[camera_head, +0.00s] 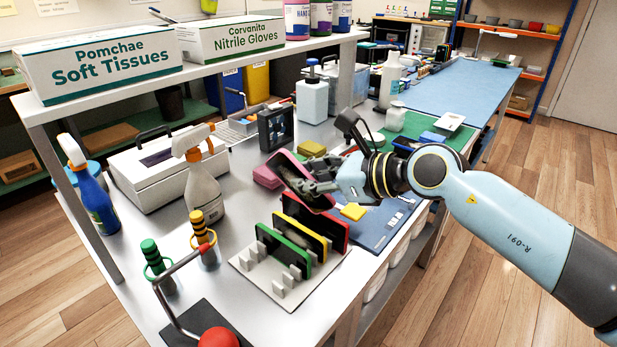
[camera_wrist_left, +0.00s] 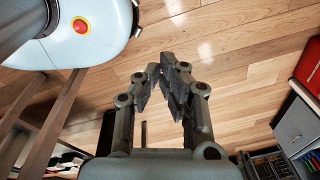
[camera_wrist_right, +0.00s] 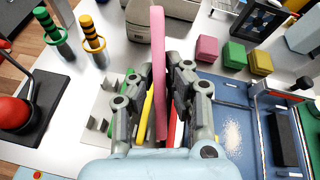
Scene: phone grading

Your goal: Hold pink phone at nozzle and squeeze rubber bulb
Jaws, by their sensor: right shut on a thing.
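My right gripper (camera_head: 322,187) is shut on the pink phone (camera_head: 287,164), holding it tilted above the phone rack. In the right wrist view the pink phone (camera_wrist_right: 159,70) stands edge-on between the fingers (camera_wrist_right: 155,85). The red rubber bulb (camera_head: 218,339) is at the bottom edge of the head view, partly cut off. A bent metal tube with a red end, seemingly the nozzle (camera_head: 208,253), rises near it; the phone is apart from both. The bulb also shows in the right wrist view (camera_wrist_right: 14,114). My left gripper (camera_wrist_left: 160,66) is empty over the floor, its fingertips together.
Green (camera_head: 277,252), yellow (camera_head: 300,238) and red (camera_head: 330,221) phones stand in the white rack (camera_head: 262,283). Two ringed holders with striped green (camera_head: 152,256) and yellow (camera_head: 202,230) tools stand left of it. Spray bottles (camera_head: 201,185) and a shelf post are obstacles behind.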

